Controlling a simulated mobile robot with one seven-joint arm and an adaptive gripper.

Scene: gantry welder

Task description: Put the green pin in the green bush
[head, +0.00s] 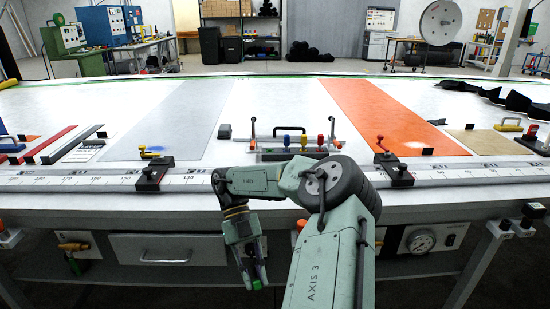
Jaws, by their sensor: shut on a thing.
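My gripper (252,278) hangs fingers down in front of the table's front edge, in the lower middle of the head view. It is shut on a small green piece, which I take to be the green pin (257,284). Only a little green shows between the fingertips; the rest is hidden. A dark holder (272,155) on the table behind my arm has a row of yellow, blue and red knobs. I cannot make out the green bush in this view.
The white table (270,100) carries a long ruler rail (110,183) along its front, with black clamps (152,176) on it. A grey sheet (185,115) and an orange sheet (375,115) lie flat. A drawer (168,249) and a gauge (420,241) sit below the front edge.

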